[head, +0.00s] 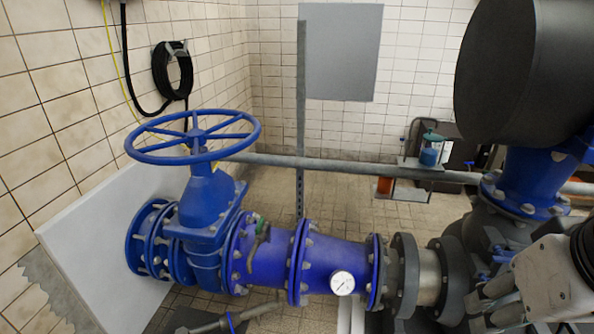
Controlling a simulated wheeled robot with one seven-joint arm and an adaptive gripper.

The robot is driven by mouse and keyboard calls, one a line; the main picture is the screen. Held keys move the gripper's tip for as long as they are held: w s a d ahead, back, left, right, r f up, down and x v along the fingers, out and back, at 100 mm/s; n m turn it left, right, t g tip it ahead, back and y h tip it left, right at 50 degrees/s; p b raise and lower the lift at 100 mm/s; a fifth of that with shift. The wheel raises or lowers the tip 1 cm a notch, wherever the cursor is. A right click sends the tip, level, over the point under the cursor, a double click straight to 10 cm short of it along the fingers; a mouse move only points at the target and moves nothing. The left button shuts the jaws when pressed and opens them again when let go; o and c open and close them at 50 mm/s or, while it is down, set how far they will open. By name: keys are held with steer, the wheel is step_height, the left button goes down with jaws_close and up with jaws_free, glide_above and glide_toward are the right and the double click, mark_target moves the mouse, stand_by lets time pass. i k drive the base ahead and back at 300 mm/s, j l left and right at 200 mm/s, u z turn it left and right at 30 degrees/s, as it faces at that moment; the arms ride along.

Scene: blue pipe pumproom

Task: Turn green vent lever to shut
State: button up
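A small green vent lever (262,227) sits on the upper side of the blue pipe (270,257), just right of the flange below the big handwheel. A dull brownish part runs down and left from the green piece. The lever is too small to read its exact angle. My gripper (478,304) is at the lower right, beside the dark pipe flanges and well to the right of the lever. Its pale body and grey fingers point left. It is apart from the lever, and I cannot tell how far the fingers are spread.
A blue handwheel (193,158) stands over the valve at left. A round gauge (342,283) is on the pipe's front. A grey rail (350,166) crosses behind. A large dark cylinder (520,75) fills the upper right. A blue bottle (429,152) stands on a small shelf.

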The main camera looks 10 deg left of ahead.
mark_target(259, 229)
steer(key=i+l+u, duration=0.25)
steer(key=i, duration=0.2)
steer(key=i+l+u, duration=0.25)
steer(key=i, duration=0.25)
